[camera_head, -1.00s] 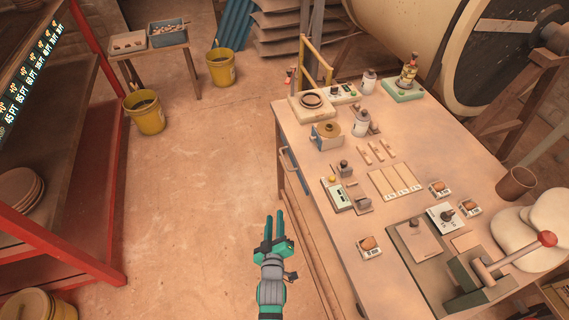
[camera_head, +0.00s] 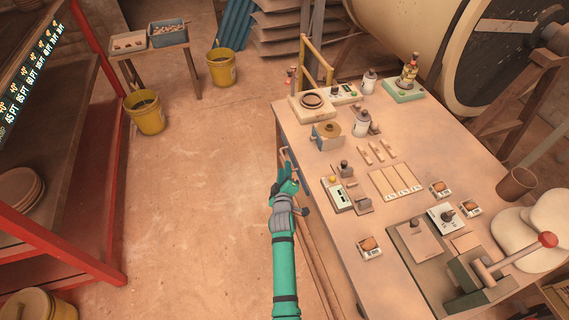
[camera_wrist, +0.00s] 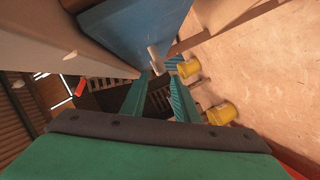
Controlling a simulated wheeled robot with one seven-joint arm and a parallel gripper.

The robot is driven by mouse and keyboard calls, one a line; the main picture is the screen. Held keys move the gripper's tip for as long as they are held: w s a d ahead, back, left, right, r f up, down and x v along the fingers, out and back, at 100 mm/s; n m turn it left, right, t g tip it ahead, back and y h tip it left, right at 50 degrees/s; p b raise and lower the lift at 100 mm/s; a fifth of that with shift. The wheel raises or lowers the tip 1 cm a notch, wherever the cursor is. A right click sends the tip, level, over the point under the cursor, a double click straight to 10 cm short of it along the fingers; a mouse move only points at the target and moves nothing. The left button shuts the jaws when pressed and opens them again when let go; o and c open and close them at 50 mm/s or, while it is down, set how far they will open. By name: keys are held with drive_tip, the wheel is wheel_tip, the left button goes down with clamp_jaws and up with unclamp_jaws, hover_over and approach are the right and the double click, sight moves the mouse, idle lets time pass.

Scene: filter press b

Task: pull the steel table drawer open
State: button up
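The steel table (camera_head: 400,130) stands at the right of the head view. Its drawer front is on the table's left side, mostly hidden there by my gripper. In the wrist view the blue drawer front (camera_wrist: 140,30) is at the top, with a pale bar handle (camera_wrist: 156,57) standing off it. My gripper (camera_head: 287,168) is beside the table's left edge, at the handle. In the wrist view its two green fingers (camera_wrist: 161,76) are apart, with the handle's near end at the gap between their tips. I cannot tell whether they touch it. The drawer looks closed.
Small instruments and a press with a red-knobbed lever (camera_head: 547,239) stand on the tabletop. A red-framed shelf (camera_head: 112,170) is at the left. Yellow buckets (camera_head: 146,113) and a small table (camera_head: 150,53) are at the back. The floor left of the steel table is clear.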

drive_tip(key=shift+x, duration=2.35)
drive_tip(key=shift+c, duration=0.4)
clamp_jaws()
